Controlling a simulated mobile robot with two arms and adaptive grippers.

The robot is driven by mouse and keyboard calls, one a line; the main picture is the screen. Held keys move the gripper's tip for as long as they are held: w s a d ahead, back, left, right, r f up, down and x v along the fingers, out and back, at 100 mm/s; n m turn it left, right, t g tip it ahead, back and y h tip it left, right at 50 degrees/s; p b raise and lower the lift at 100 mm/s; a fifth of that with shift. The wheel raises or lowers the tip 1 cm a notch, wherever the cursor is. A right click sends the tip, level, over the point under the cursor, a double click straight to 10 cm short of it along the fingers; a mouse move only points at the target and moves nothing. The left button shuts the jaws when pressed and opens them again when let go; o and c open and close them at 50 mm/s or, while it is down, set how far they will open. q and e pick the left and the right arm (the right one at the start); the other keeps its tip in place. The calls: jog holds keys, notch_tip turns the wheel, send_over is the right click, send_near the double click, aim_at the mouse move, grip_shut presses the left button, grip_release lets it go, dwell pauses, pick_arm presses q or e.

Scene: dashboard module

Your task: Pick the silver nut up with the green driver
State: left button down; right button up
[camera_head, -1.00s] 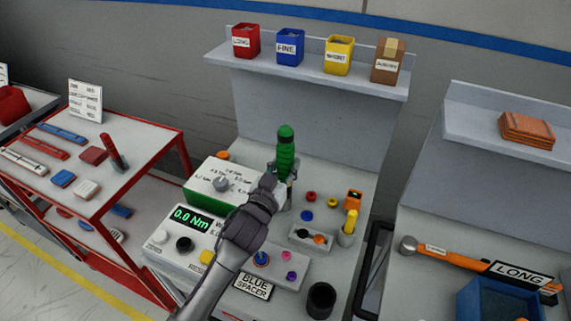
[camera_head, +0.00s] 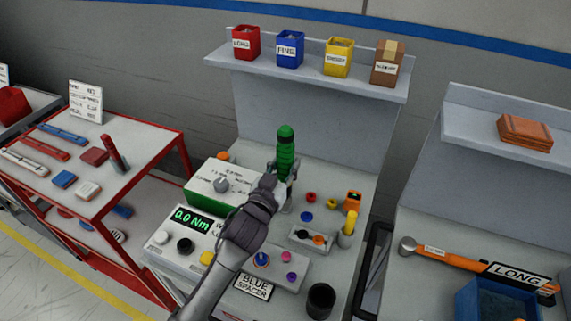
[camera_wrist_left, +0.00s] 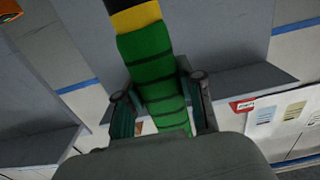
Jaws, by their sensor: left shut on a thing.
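The green driver (camera_head: 286,147) stands upright above the middle workbench in the head view. My left gripper (camera_head: 282,178) is shut on its green handle. In the left wrist view the green driver (camera_wrist_left: 156,72) sits between the two fingers of my left gripper (camera_wrist_left: 160,105), with a yellow and black band at its far end. The driver's lower end is partly hidden behind my gripper in the head view. I cannot make out a silver nut in either view. My right gripper does not show.
A shelf (camera_head: 310,77) with several bins stands behind.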

aim_at(283, 159)
pick_arm(q)
jog(key=shift+r+p, duration=1.4)
jog(key=shift+r, duration=0.5)
jog(key=shift+d, duration=0.1)
